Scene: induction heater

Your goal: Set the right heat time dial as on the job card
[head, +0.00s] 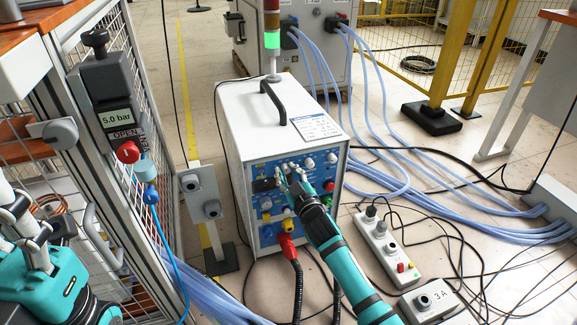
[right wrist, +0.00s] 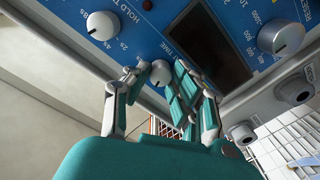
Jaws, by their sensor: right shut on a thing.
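The white heater cabinet (head: 250,120) has a blue front panel with several dials. A card (head: 318,127), too small to read, lies on its top. My right gripper (head: 287,172) is at the upper part of the panel and hides part of it. In the right wrist view, my right gripper (right wrist: 155,88) is shut on a small grey-white dial (right wrist: 160,73), with a finger on each side. The word TIME is printed close to it; its setting cannot be read. My left gripper (head: 32,222) is at the left edge, away from the heater, its opening unclear.
In the right wrist view, a HOLD dial (right wrist: 102,25), a dark display (right wrist: 212,45) and a larger dial (right wrist: 281,37) surround the held dial. A red plug (head: 287,247) with hoses is low on the panel. A power strip (head: 388,246) and cables lie right. A fence stands left.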

